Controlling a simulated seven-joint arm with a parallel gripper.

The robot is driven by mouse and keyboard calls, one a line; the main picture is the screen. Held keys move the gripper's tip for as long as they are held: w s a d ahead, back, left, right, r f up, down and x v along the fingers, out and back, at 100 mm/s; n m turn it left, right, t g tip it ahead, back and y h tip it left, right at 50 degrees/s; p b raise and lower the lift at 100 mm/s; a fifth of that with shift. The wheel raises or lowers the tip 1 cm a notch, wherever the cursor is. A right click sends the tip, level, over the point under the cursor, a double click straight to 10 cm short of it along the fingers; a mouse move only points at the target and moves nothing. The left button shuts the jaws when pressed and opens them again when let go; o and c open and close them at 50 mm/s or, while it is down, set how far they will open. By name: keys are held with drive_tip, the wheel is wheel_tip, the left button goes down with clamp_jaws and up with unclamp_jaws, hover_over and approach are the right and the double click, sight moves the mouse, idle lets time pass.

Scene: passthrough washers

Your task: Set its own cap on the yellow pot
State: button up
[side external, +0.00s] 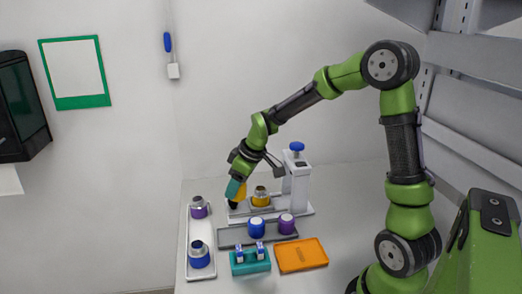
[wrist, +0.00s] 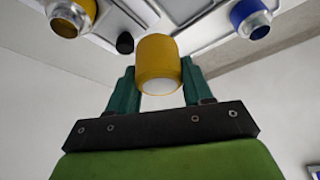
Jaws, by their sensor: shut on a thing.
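The yellow pot (side external: 261,200), with a bare metal neck, stands on the white base of the press-like stand. It also shows at the top left of the wrist view (wrist: 72,13). My gripper (side external: 236,190) is shut on the yellow cap (side external: 241,194), to the left of the pot and apart from it. In the wrist view the yellow cap (wrist: 158,62) sits between my two teal fingers, its pale open end facing the camera. In the side view my gripper partly hides the cap.
A white stand with a blue knob (side external: 297,147) rises behind the pot. A purple-banded pot (side external: 198,210) and a blue pot (side external: 199,258) stand on the left tray. Blue (side external: 256,229) and purple (side external: 286,224) caps sit in front. A teal holder (side external: 250,267) and orange tray (side external: 301,256) lie nearer.

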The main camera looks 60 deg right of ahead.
drive_tip(key=d+r+n, duration=0.1)
drive_tip(key=d+r, duration=0.4)
drive_tip(key=d, duration=0.6)
drive_tip(key=shift+s+f, duration=0.1)
drive_tip(key=shift+f, duration=2.3)
drive_tip(key=shift+f, duration=0.2)
drive_tip(key=shift+f, duration=0.8)
drive_tip(key=shift+f, duration=0.2)
drive_tip(key=shift+f, duration=0.4)
drive_tip(key=shift+f, duration=0.25)
